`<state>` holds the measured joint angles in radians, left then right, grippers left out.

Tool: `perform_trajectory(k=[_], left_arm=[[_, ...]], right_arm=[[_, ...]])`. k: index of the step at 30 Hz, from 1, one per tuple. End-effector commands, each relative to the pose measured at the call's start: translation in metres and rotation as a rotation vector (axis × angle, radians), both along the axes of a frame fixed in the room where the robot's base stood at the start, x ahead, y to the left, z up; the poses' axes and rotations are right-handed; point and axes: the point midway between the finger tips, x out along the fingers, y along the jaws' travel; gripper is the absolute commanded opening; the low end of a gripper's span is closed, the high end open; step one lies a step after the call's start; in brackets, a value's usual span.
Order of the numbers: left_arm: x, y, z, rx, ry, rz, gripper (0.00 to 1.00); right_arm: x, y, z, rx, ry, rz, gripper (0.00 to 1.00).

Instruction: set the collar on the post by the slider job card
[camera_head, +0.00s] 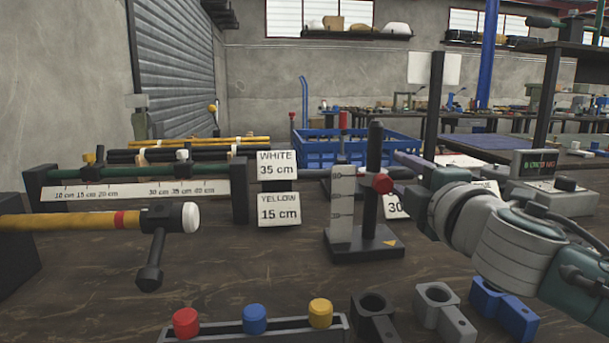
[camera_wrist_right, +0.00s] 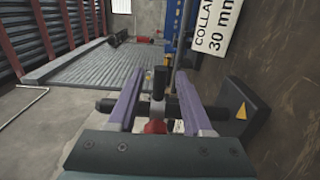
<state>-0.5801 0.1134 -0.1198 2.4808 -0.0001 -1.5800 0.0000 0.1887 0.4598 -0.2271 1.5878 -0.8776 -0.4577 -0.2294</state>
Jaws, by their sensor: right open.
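The post (camera_head: 374,145) stands upright on a dark base beside a pale scale plate (camera_head: 343,205). A collar with a red knob (camera_head: 382,183) is on the post; the knob also shows in the right wrist view (camera_wrist_right: 155,127). My right gripper (camera_wrist_right: 158,100) is open, its purple fingers either side of the collar along the post. I cannot tell whether they touch it. A slider job card reads WHITE 35 cm (camera_head: 277,165), another YELLOW 15 cm (camera_head: 278,209). A card reading COLLAR 30 mm (camera_wrist_right: 217,28) is partly hidden in the head view. My left gripper is out of view.
A green slider rail (camera_head: 130,169) with a ruler (camera_head: 135,191) stands at left. A yellow rod (camera_head: 70,220) with a dark clamp juts in from the left. A tray (camera_head: 250,327) with red, blue and yellow knobs and several blocks lie in front. A blue crate (camera_head: 320,146) is behind.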

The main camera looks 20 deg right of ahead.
Motion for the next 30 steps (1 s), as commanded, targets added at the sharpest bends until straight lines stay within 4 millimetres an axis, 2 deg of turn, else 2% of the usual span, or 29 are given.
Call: perform_trajectory(k=[4, 12, 25, 30], left_arm=[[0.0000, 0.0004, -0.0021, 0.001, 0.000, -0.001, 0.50], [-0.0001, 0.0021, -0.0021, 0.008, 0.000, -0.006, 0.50], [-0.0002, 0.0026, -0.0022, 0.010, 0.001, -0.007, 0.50], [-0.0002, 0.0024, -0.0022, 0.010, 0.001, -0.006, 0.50]], right_arm=[[0.0084, -0.0018, -0.0001, 0.002, 0.000, 0.000, 0.50], [0.0094, -0.0020, -0.0001, 0.002, 0.001, 0.000, 0.50], [0.0091, -0.0021, -0.0001, 0.002, 0.001, 0.000, 0.02], [0.0091, -0.0021, -0.0001, 0.002, 0.001, 0.000, 0.00]])
